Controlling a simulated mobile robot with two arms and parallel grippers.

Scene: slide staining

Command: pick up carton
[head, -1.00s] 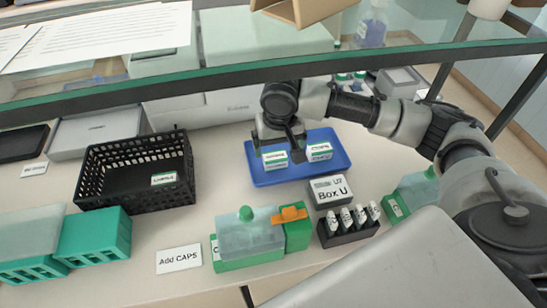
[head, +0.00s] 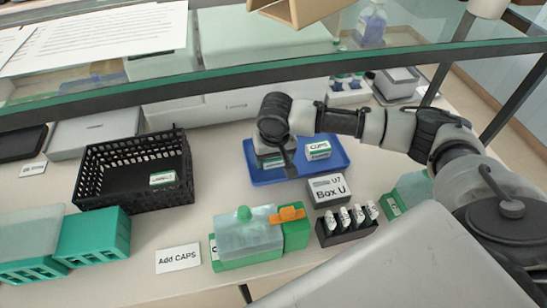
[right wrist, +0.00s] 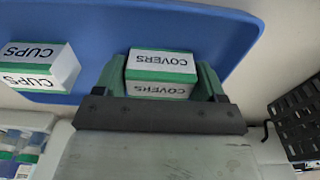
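Two small white and green cartons stand on a blue tray (head: 335,168). The COVERS carton (right wrist: 161,65) is on the tray's left side in the head view, mostly hidden there by my right gripper (head: 270,155). The other carton (head: 318,150) is to its right; in the right wrist view it reads CUPS (right wrist: 38,66). In that view my right gripper's green fingers (right wrist: 160,82) stand one on each side of the COVERS carton, with only narrow gaps, and look open around it. My left gripper is out of view.
A black basket (head: 138,205) stands left of the tray. A Box U block (head: 327,189), a black vial rack (head: 347,232) and a green-based box (head: 248,240) are in front. A glass shelf edge (head: 270,70) runs above.

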